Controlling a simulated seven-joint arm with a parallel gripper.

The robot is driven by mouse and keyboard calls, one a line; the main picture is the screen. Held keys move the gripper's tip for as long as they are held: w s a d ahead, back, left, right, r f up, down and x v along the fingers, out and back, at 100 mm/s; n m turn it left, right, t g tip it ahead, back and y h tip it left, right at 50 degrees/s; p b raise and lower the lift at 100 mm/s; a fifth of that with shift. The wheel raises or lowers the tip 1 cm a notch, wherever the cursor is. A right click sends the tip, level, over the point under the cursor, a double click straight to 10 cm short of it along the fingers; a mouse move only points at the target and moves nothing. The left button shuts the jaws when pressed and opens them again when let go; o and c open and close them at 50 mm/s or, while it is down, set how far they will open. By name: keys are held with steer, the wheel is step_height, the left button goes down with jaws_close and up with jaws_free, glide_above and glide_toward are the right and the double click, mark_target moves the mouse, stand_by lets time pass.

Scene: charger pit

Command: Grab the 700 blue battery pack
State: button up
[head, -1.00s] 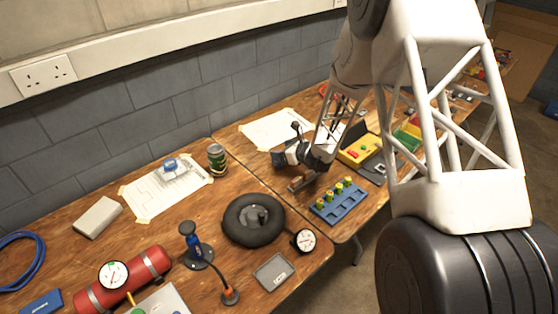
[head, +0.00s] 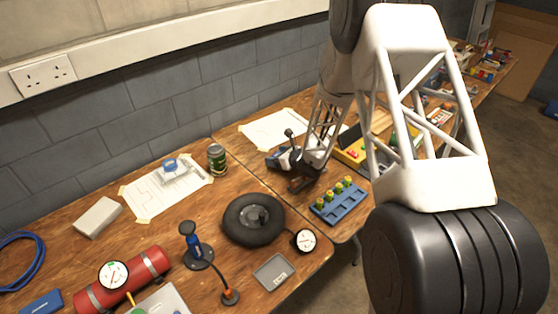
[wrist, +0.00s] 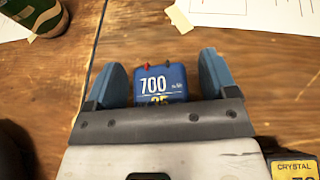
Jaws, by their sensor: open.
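The blue battery pack (wrist: 160,84) stands out in the wrist view, with a white "700" on its face and red and dark terminals on top. Its lower part is hidden by my gripper's body. My gripper (wrist: 164,72) is open, with one blue finger on each side of the pack. A gap shows between the pack and each finger. In the head view my gripper (head: 274,160) is low over the far bench, and I cannot make out the pack there.
A blue tray with yellow-topped parts (head: 338,202) is right of my gripper. A black tyre (head: 238,232) and a green can (head: 217,158) are to the left. A box labelled "CRYSTAL" (wrist: 294,167) is at the wrist view's lower right. Paper sheets (head: 272,130) lie behind.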

mark_target(277, 154)
stand_by(0.3)
steer(key=c, duration=1.1)
steer(key=shift+c, duration=0.2)
steer(key=shift+r, duration=0.1)
steer(key=shift+r, duration=4.95)
